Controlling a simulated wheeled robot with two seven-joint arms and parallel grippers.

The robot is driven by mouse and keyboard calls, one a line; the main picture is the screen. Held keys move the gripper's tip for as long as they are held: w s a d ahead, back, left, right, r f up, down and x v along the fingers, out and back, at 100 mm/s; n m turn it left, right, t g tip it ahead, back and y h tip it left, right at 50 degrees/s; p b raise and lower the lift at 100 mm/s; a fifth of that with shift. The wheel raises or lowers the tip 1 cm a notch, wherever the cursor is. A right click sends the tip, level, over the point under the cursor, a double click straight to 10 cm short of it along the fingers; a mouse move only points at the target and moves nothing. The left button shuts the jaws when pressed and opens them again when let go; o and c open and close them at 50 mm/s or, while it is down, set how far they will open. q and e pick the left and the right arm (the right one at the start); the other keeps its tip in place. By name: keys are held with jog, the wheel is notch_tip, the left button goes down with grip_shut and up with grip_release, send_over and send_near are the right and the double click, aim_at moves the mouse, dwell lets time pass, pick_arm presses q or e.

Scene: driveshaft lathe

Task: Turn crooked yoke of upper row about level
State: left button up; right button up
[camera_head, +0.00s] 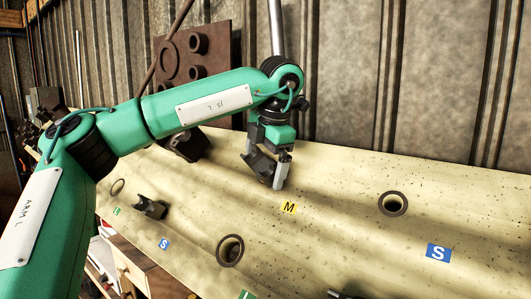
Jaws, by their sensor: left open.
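My left gripper (270,172) hangs open at the end of my green arm, just above and left of the yellow M label (289,207). I see nothing between its fingers. A dark part, perhaps a yoke (186,146), shows partly below my left forearm, which hides some of it. A small dark forked part (150,207) lies at the left of the pale speckled board (330,225). I cannot tell which yoke is the crooked one.
Dark-rimmed holes open in the board at the right (393,203) and lower middle (230,250). Blue S labels show at the right (438,253) and left (165,244). A rusty plate with pegs (197,43) stands behind, before a corrugated wall (420,80). A dark part is cut off at the bottom edge.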

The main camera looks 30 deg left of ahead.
jog(key=shift+s+d, duration=0.1)
jog(key=shift+s, duration=0.05)
pick_arm(q)
jog(key=c, duration=1.4)
jog(key=o, duration=0.7)
jog(key=shift+r, duration=0.1)
jog(key=c, duration=1.2)
pick_arm(e)
jog(key=shift+w+d, duration=0.1)
jog(key=shift+w, duration=0.35)
jog(key=shift+f, duration=0.15)
